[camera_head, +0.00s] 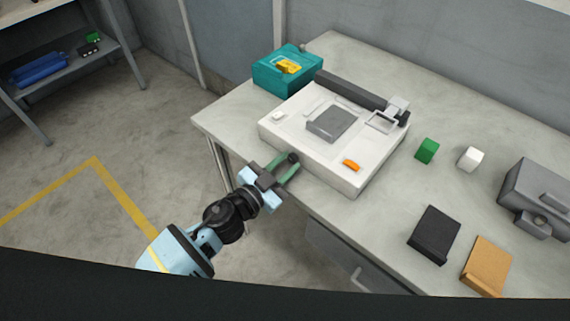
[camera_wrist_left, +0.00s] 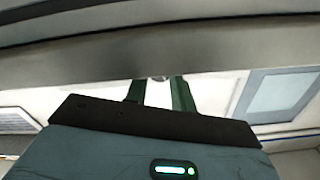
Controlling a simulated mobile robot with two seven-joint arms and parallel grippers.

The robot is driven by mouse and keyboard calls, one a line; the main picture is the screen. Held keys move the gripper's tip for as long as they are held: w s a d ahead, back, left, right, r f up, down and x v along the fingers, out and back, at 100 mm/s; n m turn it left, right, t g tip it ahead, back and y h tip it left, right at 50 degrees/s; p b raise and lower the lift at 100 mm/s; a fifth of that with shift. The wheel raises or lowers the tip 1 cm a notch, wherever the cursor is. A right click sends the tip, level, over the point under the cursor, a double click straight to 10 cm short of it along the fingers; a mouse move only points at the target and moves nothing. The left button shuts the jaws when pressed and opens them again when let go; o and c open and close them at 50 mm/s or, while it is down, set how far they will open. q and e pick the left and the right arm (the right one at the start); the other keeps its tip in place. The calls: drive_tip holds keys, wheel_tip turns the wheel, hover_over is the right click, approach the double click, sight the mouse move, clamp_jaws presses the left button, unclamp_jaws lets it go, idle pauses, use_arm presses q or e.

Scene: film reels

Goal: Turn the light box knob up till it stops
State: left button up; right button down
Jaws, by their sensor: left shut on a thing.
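The light box (camera_head: 297,137) is the white box on the table in the head view, with a grey pad and an orange piece on top. The dark round knob (camera_head: 293,158) is at its front side, left of the front's middle. My left gripper (camera_head: 286,165) reaches it from the front, with its green fingers shut on the knob. In the left wrist view the two fingers (camera_wrist_left: 159,88) stand apart under a grey edge, and a small part of the knob seems to show between their tips. The knob's marking cannot be made out. My right gripper is not in view.
A teal box (camera_head: 284,72) with a yellow piece stands behind the light box. Green (camera_head: 427,151) and white (camera_head: 470,159) blocks, black (camera_head: 434,235) and tan (camera_head: 486,266) boxes and a grey device (camera_head: 540,195) are to the right. Floor beside the table is clear.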

use_arm(q)
drive_tip(key=shift+m, duration=0.9)
drive_tip(key=o, duration=1)
drive_tip(key=shift+a, duration=0.1)
